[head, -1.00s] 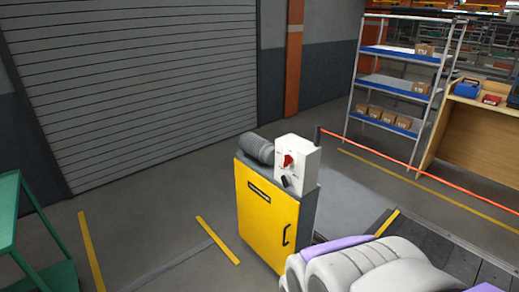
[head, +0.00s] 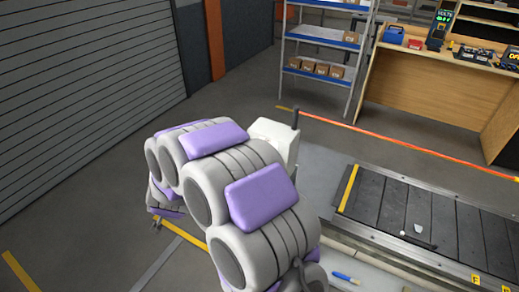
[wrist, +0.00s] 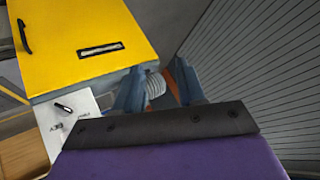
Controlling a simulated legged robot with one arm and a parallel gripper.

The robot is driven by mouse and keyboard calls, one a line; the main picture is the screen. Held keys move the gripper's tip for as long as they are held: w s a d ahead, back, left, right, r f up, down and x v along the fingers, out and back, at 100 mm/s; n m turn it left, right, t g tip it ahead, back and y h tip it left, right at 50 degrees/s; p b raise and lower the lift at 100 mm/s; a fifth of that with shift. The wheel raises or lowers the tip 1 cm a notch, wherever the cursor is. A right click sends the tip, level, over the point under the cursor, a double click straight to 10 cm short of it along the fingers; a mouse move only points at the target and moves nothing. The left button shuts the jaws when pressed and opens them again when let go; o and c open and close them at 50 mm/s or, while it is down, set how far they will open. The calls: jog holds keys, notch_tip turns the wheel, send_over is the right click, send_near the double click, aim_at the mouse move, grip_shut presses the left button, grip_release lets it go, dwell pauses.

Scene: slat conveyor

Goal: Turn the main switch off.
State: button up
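The white switch box (head: 276,136) shows only in part in the head view, behind my arm. In the wrist view the white switch box (wrist: 62,122) is at the lower left, tilted, with a dark handle-like piece (wrist: 63,108) on its face. I cannot make out the red knob clearly now. The yellow cabinet (wrist: 75,45) fills the upper left of the wrist view; my arm hides it in the head view. My gripper (wrist: 160,76) has its two blue-grey fingers apart and nothing between them; it is beside the box, not touching it as far as I see.
The slat conveyor (head: 405,215) lies at the right, with a blue marker-like item (head: 346,278) near its front edge. An orange-red barrier (head: 400,146) runs behind. A shelf (head: 322,40) and wooden bench (head: 430,90) stand beyond. Floor by the shutter (head: 85,90) is clear.

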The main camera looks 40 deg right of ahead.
jog(key=d+f+m+h+p, duration=0.35)
jog(key=d+h, duration=0.45)
jog(key=d, duration=0.6)
jog(key=s+d+r+m+g+h, duration=0.1)
jog(key=s+d+r+g+h, duration=0.1)
jog(key=s+d+h, duration=0.55)
jog(key=w+f+b+x, duration=0.1)
jog(key=x, duration=1.6)
jog(key=shift+a+f+y, duration=0.15)
jog(key=shift+f+y, duration=0.3)
jog(key=shift+c, duration=0.2)
grip_shut()
